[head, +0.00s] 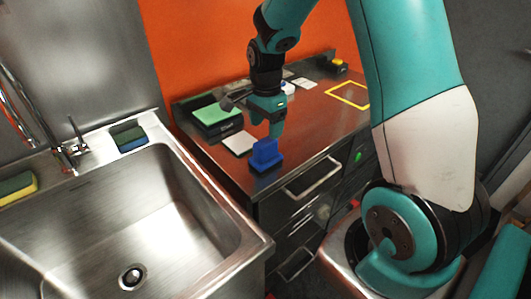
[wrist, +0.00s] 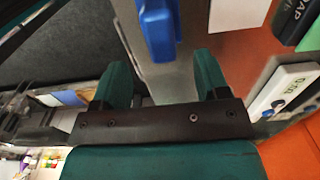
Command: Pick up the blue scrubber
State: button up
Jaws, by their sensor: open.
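The blue scrubber (head: 265,152) stands upright on the steel counter, near the front left corner, with a dark base under its blue upper part. It also shows at the top middle of the wrist view (wrist: 160,30), cut off by the frame edge. My gripper (head: 275,128) is just behind and above it in the head view, pointing down. In the wrist view my gripper (wrist: 162,80) has its two teal fingers apart with nothing between them. The scrubber lies beyond the fingertips there, and I cannot tell whether they touch it.
A black tray with a green top (head: 213,115) and a white card (head: 239,143) lie left of the gripper. A yellow square outline (head: 348,94) marks the counter at right. The sink (head: 150,215) lies left, past the counter edge. A display device (wrist: 287,92) is near the right finger.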

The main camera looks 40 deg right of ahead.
aim_at(265, 140)
notch_tip(265, 140, down, 8)
jog(key=shift+a+r+p, duration=0.1)
jog(key=shift+p, duration=0.7)
jog(key=shift+c, duration=0.2)
jog(key=c, duration=1)
